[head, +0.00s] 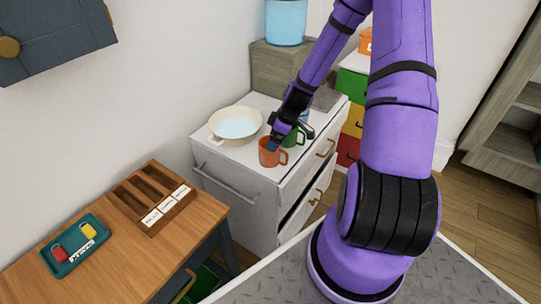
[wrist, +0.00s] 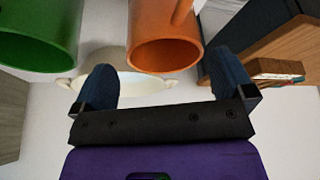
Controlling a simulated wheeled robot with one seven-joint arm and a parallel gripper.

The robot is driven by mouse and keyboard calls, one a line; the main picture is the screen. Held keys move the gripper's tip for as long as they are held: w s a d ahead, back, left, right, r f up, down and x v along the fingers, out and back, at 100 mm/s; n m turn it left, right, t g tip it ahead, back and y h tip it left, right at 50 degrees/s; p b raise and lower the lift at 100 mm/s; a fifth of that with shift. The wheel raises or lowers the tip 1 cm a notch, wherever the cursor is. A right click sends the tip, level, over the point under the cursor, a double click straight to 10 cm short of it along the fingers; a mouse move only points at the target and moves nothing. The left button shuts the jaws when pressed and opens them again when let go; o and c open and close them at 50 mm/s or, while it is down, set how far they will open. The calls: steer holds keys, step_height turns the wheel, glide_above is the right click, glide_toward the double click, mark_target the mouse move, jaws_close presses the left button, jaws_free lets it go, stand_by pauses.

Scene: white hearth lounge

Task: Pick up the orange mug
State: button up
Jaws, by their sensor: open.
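The orange mug (head: 268,157) stands on the white cabinet top near its front edge, its handle pointing right in the head view. My gripper (head: 275,143) is at the mug's rim, reaching down from behind it. In the wrist view my gripper (wrist: 163,78) is open, with its two dark blue fingers apart and nothing seen held between them. The orange mug (wrist: 165,38) shows large beyond the fingers there, its open mouth towards the camera, nearer the right finger. In the head view the fingers overlap the mug, so I cannot tell whether they touch it.
A green mug (head: 297,138) stands close behind, also large in the wrist view (wrist: 38,35). A cream two-handled pan (head: 218,138) stands left on the cabinet (head: 235,160). A wooden table (head: 120,262) holds a slotted box (head: 152,197) and a teal key tray (head: 75,262).

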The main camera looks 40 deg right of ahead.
steer(key=shift+x, duration=2.8)
steer(key=shift+s+a, duration=0.15)
steer(key=c, duration=1)
